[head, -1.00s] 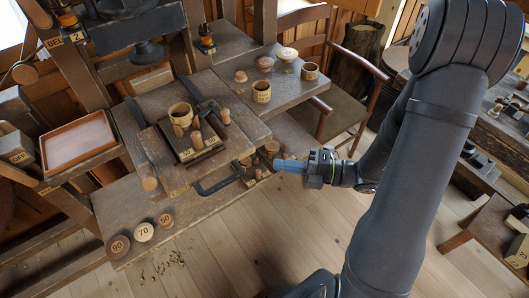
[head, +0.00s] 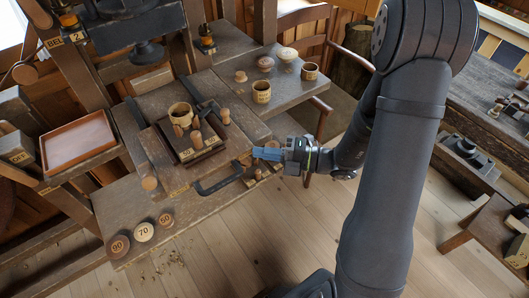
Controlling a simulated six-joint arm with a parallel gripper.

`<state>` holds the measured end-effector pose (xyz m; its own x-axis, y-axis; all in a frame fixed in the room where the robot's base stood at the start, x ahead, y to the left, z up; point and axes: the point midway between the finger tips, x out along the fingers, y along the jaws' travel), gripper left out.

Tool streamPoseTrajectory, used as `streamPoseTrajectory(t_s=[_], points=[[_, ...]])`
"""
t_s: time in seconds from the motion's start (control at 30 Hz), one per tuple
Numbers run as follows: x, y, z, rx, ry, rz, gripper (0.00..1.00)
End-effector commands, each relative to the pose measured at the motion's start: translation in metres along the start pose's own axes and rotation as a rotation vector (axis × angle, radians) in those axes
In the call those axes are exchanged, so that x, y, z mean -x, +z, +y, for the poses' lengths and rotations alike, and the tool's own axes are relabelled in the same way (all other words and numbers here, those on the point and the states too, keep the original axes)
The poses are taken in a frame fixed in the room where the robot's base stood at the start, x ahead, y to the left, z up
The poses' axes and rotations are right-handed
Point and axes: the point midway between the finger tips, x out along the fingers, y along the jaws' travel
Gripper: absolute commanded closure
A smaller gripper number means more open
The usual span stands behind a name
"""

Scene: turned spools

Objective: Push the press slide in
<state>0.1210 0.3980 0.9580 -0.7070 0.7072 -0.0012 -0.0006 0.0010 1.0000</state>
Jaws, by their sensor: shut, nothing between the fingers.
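The press slide (head: 178,178) is a wooden board on the bench, sticking out toward the front from under the press at the upper left. A dark bow handle (head: 217,183) is fixed at its front edge. On the slide sits a dark square block (head: 206,153) with upright wooden pegs and a wooden ring (head: 180,112). My gripper (head: 256,153) is shut and empty, with blue fingers pointing left. It is to the right of the handle and appears apart from it; its exact height above the bench I cannot tell.
A side shelf (head: 284,98) with wooden cups and knobs is behind my gripper. Round discs marked 90, 70 and 50 (head: 143,232) lie at the bench's front left. A wooden tray (head: 78,143) is at the left. Open floor lies in front.

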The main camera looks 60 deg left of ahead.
Motion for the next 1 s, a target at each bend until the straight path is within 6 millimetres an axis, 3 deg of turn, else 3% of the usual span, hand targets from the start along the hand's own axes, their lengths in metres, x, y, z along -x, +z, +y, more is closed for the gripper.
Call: streamPoseTrajectory(t_s=[0.4,0.83,1.0], points=[[-0.056,0.056,0.0,0.002,0.001,0.002,1.0],[-0.059,0.06,0.0,0.001,0.001,0.0,1.0],[-0.05,0.05,0.0,-0.001,0.001,-0.001,1.0]])
